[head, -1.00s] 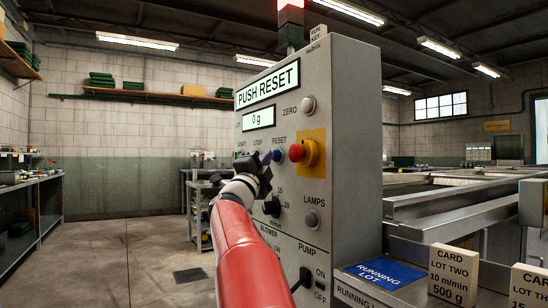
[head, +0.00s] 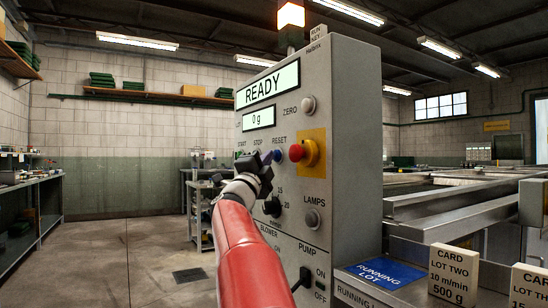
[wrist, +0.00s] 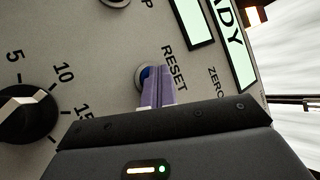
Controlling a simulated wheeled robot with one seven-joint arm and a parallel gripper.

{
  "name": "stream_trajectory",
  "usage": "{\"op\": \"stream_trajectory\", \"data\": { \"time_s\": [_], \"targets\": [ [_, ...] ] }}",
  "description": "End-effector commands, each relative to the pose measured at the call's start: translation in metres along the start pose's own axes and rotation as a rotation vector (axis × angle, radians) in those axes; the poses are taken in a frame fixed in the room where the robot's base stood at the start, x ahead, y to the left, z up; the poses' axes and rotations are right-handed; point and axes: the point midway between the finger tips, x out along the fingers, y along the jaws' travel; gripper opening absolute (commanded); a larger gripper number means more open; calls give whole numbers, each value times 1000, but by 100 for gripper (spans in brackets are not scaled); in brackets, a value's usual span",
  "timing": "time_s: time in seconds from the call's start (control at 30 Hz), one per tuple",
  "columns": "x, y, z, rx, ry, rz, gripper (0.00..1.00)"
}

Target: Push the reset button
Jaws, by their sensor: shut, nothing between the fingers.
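The reset button (head: 278,155) is a small blue button under the word RESET on the grey control panel (head: 345,150). In the wrist view the blue reset button (wrist: 145,76) is partly hidden behind my shut fingers. My gripper (head: 267,157) is at the panel face, just left of the button in the head view. Its purple fingertips (wrist: 158,85) overlap the button in the wrist view; I cannot tell whether they touch it. The upper display (head: 268,87) reads READY and the lower display (head: 259,118) reads 0 g.
A red emergency knob (head: 297,153) on a yellow plate sits right of the reset button. A black dial (head: 272,207), zero button (head: 308,106), lamps button (head: 312,219) and pump switch (head: 301,280) are nearby. The lamp (head: 291,15) glows orange. Open floor lies left.

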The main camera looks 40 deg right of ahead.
Motion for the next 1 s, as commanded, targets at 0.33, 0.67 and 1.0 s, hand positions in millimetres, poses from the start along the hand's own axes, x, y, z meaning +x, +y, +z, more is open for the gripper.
{"op": "stream_trajectory", "data": {
  "time_s": [0.33, 0.67, 1.0],
  "targets": [
    [-11, -7, 8, 0, 0, 1, 0],
    [-12, -9, 9, 1, -1, 0, 0],
    [-34, -24, 24, 2, -2, -1, 0]
  ]
}}
